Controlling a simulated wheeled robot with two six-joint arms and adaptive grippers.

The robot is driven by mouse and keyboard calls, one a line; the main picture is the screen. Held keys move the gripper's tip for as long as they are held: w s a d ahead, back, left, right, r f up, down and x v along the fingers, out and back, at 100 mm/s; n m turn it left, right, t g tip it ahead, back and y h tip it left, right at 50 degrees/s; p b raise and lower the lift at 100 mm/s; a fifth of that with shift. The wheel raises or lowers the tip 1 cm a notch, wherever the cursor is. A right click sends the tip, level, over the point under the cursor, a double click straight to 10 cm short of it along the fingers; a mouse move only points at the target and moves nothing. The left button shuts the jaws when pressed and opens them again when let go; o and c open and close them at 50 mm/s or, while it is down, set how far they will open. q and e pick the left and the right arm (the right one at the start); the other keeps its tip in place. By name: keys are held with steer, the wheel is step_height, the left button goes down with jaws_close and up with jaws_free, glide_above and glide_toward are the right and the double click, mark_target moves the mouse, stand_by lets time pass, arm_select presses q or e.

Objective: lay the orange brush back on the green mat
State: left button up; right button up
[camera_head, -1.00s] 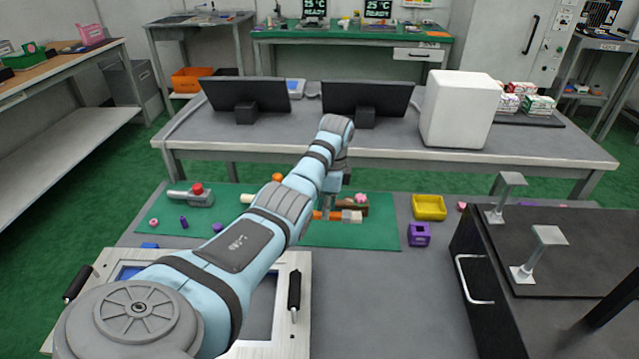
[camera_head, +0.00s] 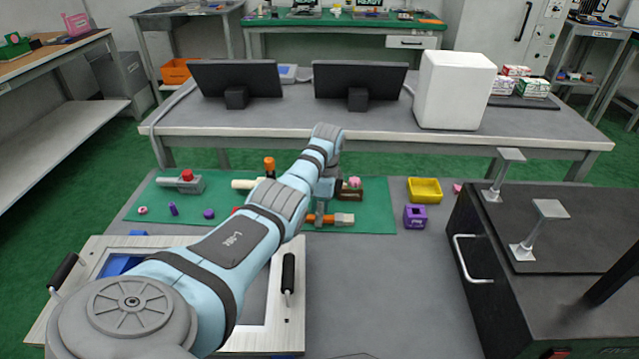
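The orange brush (camera_head: 344,219), with an orange handle and a pale head, lies level at the front right part of the green mat (camera_head: 375,215). My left gripper (camera_head: 321,212) points down over its handle, with its fingers around it. The brush is at or just above the mat; I cannot tell whether it touches. My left arm hides the middle of the mat. My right gripper is not in view.
A brown wooden block (camera_head: 351,192) with a pink item sits just behind the brush. A yellow bin (camera_head: 424,190) and a purple cube holder (camera_head: 415,217) stand right of the mat. A black cabinet (camera_head: 560,240) fills the right side.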

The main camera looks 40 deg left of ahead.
arm_select(q)
step_height(320, 180, up, 12)
steer(key=p, duration=0.5)
steer(key=shift+w+d, duration=0.3)
steer(key=shift+d, duration=0.05)
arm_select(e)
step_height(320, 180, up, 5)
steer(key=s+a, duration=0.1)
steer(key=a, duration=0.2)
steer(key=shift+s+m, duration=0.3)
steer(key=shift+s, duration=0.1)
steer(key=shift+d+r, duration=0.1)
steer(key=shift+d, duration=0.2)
